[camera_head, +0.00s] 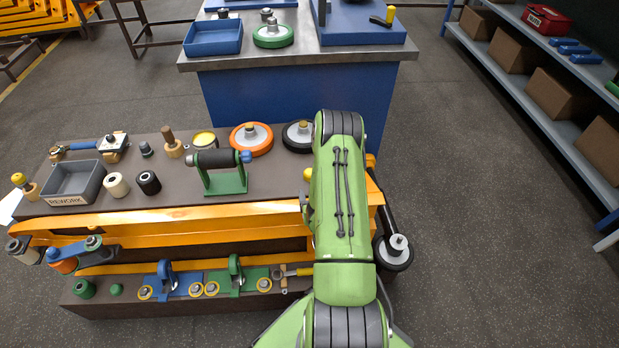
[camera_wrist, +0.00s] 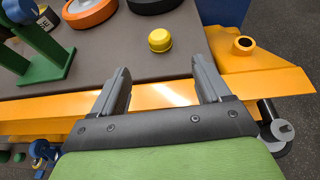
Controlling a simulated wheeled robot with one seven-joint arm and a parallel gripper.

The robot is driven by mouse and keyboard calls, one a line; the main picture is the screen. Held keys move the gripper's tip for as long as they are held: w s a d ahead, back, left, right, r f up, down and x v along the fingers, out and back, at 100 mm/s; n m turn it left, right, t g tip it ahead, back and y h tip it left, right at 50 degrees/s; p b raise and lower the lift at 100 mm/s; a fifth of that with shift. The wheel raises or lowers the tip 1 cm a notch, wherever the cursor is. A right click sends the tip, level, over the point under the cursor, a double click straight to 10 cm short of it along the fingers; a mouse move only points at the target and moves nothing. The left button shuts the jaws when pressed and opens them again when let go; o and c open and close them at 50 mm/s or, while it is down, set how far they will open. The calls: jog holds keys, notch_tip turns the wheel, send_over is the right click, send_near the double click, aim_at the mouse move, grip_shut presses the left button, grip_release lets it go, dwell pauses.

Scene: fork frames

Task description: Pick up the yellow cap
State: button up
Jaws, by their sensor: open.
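The yellow cap (camera_wrist: 159,40) is small and round and sits on the grey-brown top of the workbench (camera_wrist: 120,55), near its orange front edge. My gripper (camera_wrist: 160,68) is open and empty. In the wrist view its two fingers point toward the cap, which lies just beyond the tips and roughly midway between them. The gripper is hidden behind my arm in the head view.
A green stand with a black roller (camera_head: 222,165) is left of the cap. An orange wheel (camera_head: 251,139) and a black wheel (camera_head: 297,136) lie behind it. A grey REWORK bin (camera_head: 72,182) stands far left. An orange bracket (camera_wrist: 250,50) juts out at the right edge.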

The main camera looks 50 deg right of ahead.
send_near(310, 175)
jog(key=x, duration=0.3)
jog(key=shift+w+d+f, duration=0.1)
jog(key=shift+d+f, duration=0.05)
jog(key=shift+f, duration=0.15)
jog(key=shift+w+d+f+p, duration=0.1)
jog(key=shift+w+d+p, duration=0.45)
jog(key=shift+w+p, duration=0.05)
jog(key=p+x, duration=0.1)
jog(key=x, duration=0.4)
jog(key=shift+a, duration=0.1)
jog(key=c, duration=1.1)
